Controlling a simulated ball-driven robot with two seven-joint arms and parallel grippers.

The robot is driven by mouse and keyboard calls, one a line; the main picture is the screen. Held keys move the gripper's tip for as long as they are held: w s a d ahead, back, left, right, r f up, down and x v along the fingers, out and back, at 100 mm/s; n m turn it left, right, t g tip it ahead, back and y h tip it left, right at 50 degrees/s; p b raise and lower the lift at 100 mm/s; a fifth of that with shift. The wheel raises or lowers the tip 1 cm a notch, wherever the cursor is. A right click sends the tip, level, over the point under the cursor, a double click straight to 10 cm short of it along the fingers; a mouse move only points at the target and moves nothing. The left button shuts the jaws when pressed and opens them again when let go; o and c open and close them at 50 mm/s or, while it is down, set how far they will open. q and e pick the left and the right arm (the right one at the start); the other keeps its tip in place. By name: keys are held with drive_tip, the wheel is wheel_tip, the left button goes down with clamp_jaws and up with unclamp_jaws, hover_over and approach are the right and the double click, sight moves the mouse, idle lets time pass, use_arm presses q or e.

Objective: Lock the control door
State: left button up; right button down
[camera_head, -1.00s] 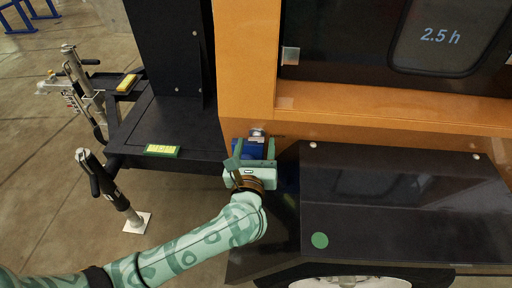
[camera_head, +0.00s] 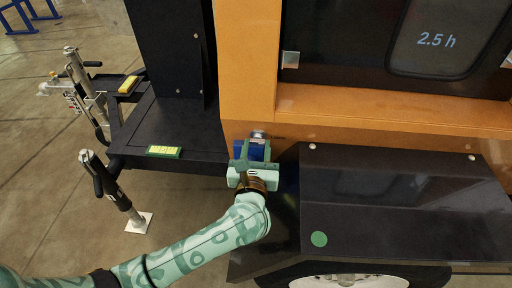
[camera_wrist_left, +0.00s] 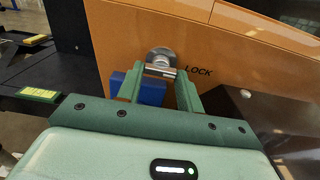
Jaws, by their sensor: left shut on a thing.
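The lock is a round silver fitting (camera_wrist_left: 162,58) on the orange panel (camera_wrist_left: 130,30), with the word LOCK printed to its right in the left wrist view. The lock's small silver bar lies between the fingertips of my left gripper (camera_wrist_left: 160,78), which is shut on it. A blue block (camera_wrist_left: 152,92) shows behind and left of the fingers. In the head view, my left gripper (camera_head: 253,155) is at the lower orange frame, with the silver fitting (camera_head: 258,134) just above it. A dark door with a "2.5 h" window (camera_head: 440,40) is at upper right. My right gripper is not seen.
A black sloped fender (camera_head: 400,190) with a green dot stands close to the right of my gripper. A black ledge (camera_head: 180,125) with a yellow-green label is to the left. Jack posts (camera_head: 115,190) stand further left on open concrete floor.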

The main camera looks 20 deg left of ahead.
sight(257, 143)
use_arm(q)
drive_tip(key=o, duration=1)
drive_tip(key=shift+s, duration=0.1)
drive_tip(key=shift+s+d, duration=0.1)
drive_tip(key=shift+s, duration=0.15)
drive_tip(key=p+v, duration=0.1)
drive_tip(key=v, duration=0.2)
drive_tip(key=shift+r, duration=0.15)
drive_tip(key=shift+p+v, duration=1.75)
drive_tip(key=shift+v, duration=4.55)
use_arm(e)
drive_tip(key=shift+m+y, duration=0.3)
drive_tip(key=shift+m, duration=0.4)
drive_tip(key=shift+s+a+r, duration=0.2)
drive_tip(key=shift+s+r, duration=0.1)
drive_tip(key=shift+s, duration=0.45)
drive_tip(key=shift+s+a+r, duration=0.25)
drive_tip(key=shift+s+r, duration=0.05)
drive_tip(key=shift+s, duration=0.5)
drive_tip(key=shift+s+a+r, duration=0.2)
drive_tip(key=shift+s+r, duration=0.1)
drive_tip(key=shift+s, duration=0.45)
